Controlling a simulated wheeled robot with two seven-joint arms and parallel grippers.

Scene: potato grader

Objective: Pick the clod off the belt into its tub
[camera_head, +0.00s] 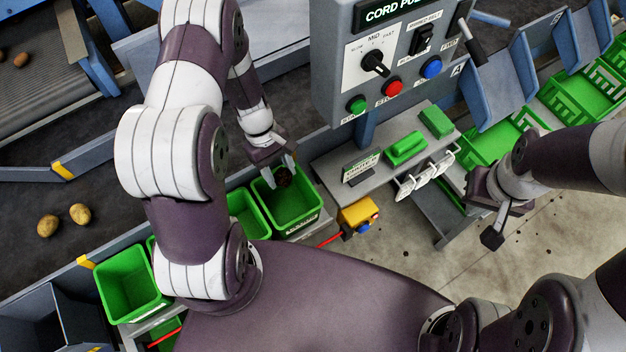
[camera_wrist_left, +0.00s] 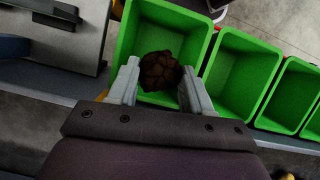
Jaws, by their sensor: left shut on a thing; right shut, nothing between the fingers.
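The clod (camera_wrist_left: 160,71) is a dark brown, cracked lump. My left gripper (camera_wrist_left: 158,82) is shut on it and holds it over a green tub (camera_wrist_left: 132,35) in the left wrist view. In the head view the left gripper (camera_head: 279,173) and the clod (camera_head: 284,178) are over the rightmost tub (camera_head: 305,213) of the row beside the belt. How high the clod is above the tub floor is hard to tell. My right gripper (camera_head: 497,222) is shut and empty, at the right over the floor. The dark belt (camera_head: 100,135) runs along the left.
Two potatoes (camera_head: 80,213) lie on the belt at the left. Other green tubs (camera_head: 130,285) stand in the row. A control panel (camera_head: 395,60) with knobs and buttons rises at the top middle. A grey shelf (camera_head: 335,160) sits right of the tub. Blue chutes (camera_head: 495,80) and green crates stand at right.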

